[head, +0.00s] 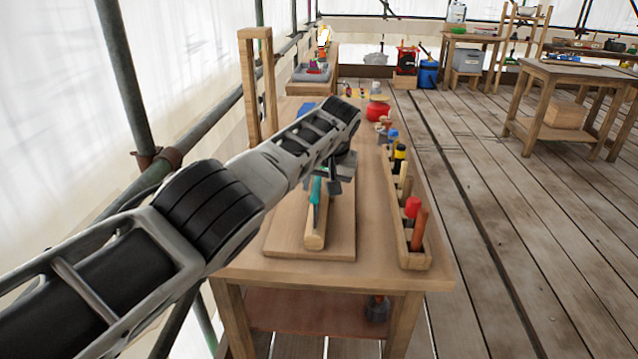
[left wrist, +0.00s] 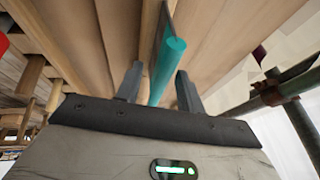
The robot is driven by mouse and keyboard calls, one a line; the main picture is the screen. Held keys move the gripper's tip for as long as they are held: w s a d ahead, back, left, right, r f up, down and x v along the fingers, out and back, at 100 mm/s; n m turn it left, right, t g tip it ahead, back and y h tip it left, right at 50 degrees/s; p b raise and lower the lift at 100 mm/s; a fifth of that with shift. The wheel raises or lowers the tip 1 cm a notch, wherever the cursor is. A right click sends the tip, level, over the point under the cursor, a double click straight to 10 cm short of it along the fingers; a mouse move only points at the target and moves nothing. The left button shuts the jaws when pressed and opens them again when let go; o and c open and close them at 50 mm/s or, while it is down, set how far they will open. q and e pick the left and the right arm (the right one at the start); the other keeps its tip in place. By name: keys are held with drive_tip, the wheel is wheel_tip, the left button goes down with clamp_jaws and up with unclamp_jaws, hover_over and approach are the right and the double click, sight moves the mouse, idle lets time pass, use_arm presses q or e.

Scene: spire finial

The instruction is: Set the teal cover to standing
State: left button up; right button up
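The teal cover (head: 316,192) is a slim teal piece at a narrow wooden block (head: 316,240) on the wooden board in the head view; my gripper hides part of it. In the left wrist view the teal cover (left wrist: 168,65) is a round-ended rod, with a dark strip beside its far part. My left gripper (head: 336,183) is over the block, close to the cover. Its fingers (left wrist: 159,88) are apart on either side of the cover, with a visible gap at each side. My right gripper is not in view.
The board (head: 283,243) lies on the workbench (head: 380,266). A wooden rack (head: 415,262) with red, orange and yellow-black items stands to the right. A red bowl (head: 378,111) is farther back. A wooden frame (head: 245,90) rises at left, near scaffold tubes.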

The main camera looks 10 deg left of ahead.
use_arm(q)
drive_tip(key=shift+s+d+r+p, duration=0.1)
drive_tip(key=shift+s+r+p, duration=0.1)
drive_tip(key=shift+r+p, duration=0.45)
drive_tip(key=v, duration=1.4)
drive_tip(key=shift+s+r, duration=0.2)
drive_tip(key=shift+d, duration=0.15)
